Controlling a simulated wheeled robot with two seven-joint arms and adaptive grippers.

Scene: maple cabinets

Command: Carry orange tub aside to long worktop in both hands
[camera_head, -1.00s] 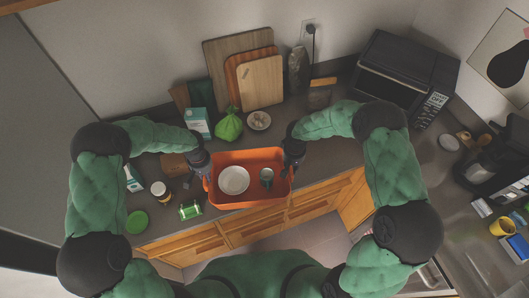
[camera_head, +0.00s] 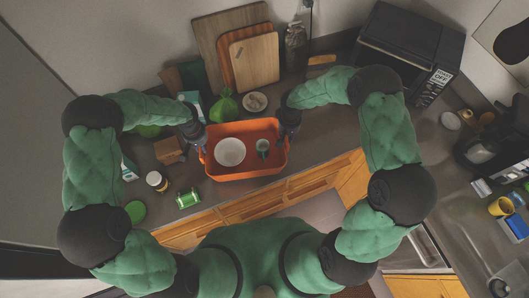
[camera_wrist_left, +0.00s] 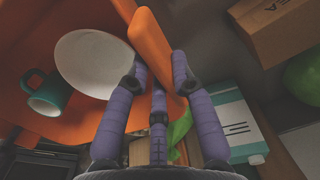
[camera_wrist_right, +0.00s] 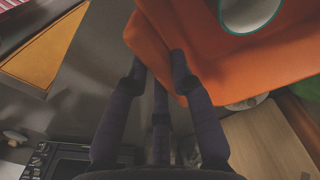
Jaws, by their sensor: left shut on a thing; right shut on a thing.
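The orange tub (camera_head: 247,173) is above the dark worktop near its front edge in the head view. I cannot tell whether its base touches the worktop. A white bowl (camera_head: 230,152) and a teal-and-white mug (camera_head: 262,148) are inside it. My left gripper (camera_head: 200,143) is shut on the tub's left wall; the left wrist view shows the wall (camera_wrist_left: 152,40) between its fingers. My right gripper (camera_head: 287,138) is shut on the right wall, which shows in the right wrist view (camera_wrist_right: 215,65).
Behind the tub are a green bag (camera_head: 224,106), a small bowl (camera_head: 255,102) and cutting boards (camera_head: 254,62). A jar (camera_head: 156,181), green can (camera_head: 187,198) and green lid (camera_head: 135,211) stand left. A microwave (camera_head: 410,52) is back right. Bare worktop lies right of the tub.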

